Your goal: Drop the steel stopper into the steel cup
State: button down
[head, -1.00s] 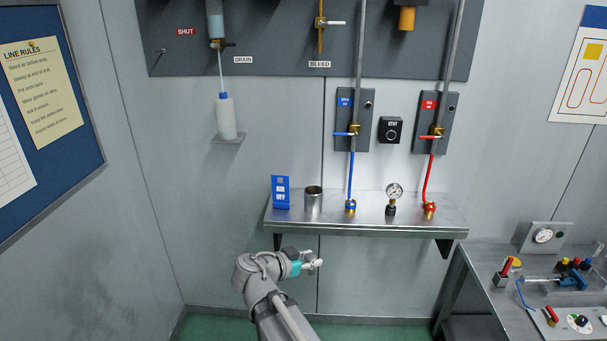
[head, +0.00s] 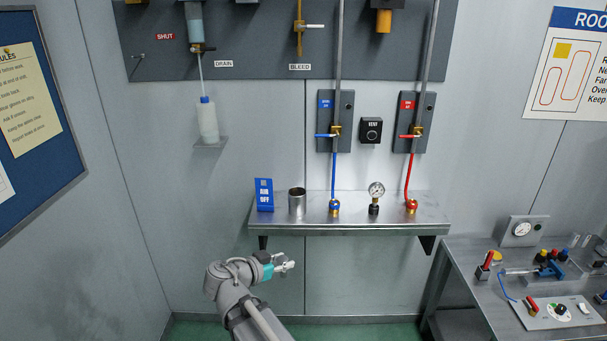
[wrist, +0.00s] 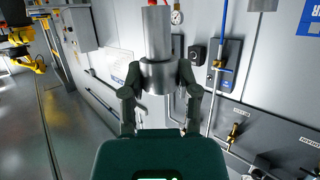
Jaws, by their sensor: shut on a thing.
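The steel cup (head: 297,204) stands upright on the wall shelf, between a blue sign and the blue hose. In the wrist view, which is upside down, a grey cylinder at the top edge appears to be the cup (wrist: 262,5). My gripper (head: 286,264) is below the shelf's front edge, lower than the cup. In the wrist view my gripper (wrist: 160,90) is shut on the steel stopper (wrist: 160,75), a wide grey cylinder with a narrower part. The stopper is too small to make out clearly in the head view.
The steel shelf (head: 350,229) also carries a blue AIR OFF sign (head: 264,195), a blue hose (head: 334,175), a gauge (head: 376,192) and a red hose (head: 409,178). A workbench (head: 480,285) stands at right. Wall below the shelf is clear.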

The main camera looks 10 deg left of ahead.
aim_at(302, 200)
jog(key=u, duration=0.05)
jog(key=i, duration=0.95)
